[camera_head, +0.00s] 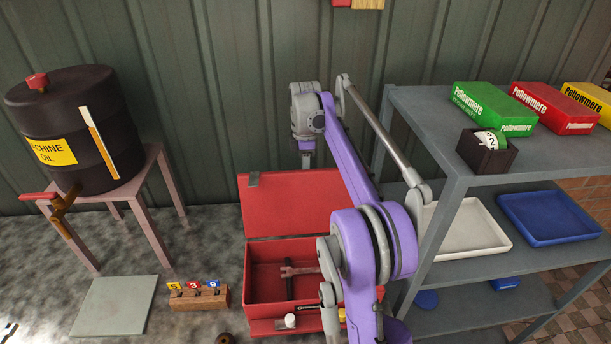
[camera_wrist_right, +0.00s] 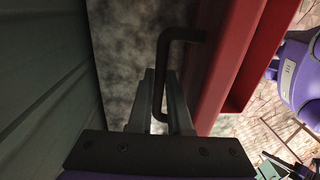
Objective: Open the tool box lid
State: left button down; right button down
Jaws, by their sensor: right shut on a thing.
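The red tool box (camera_head: 280,250) stands on the floor in the middle of the head view. Its lid (camera_head: 290,205) is raised, standing up at the back edge, and the inside is exposed. A wrench and other small tools lie inside. My right arm reaches over the box, and its gripper (camera_wrist_right: 160,85) is behind the lid's top edge, where the lid hides the fingertips in the head view. In the right wrist view the fingers are shut around the dark bar handle (camera_wrist_right: 180,34), which joins the red lid. My left gripper is in neither view.
A grey shelf unit (camera_head: 420,120) with boxes and trays stands close on the right. The corrugated wall (camera_head: 240,80) is behind the lid. A stool (camera_head: 150,190) with an oil drum (camera_head: 110,110) stands left. A wooden block (camera_head: 200,298) sits left of the box.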

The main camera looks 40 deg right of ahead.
jog(key=shift+w+d, duration=0.2)
jog(key=shift+d, duration=0.05)
dwell(0.4)
jog(key=c, duration=1)
grip_release()
jog(key=shift+w+d+f, duration=0.1)
jog(key=shift+w+f, duration=0.05)
jog(key=shift+c, duration=0.2)
jog(key=shift+o, duration=1)
jog(key=shift+w+d+f, duration=0.15)
jog(key=shift+w, duration=0.05)
notch_tip(320, 180, up, 11)
jog(key=shift+p, duration=0.3)
jog(key=shift+w, duration=0.1)
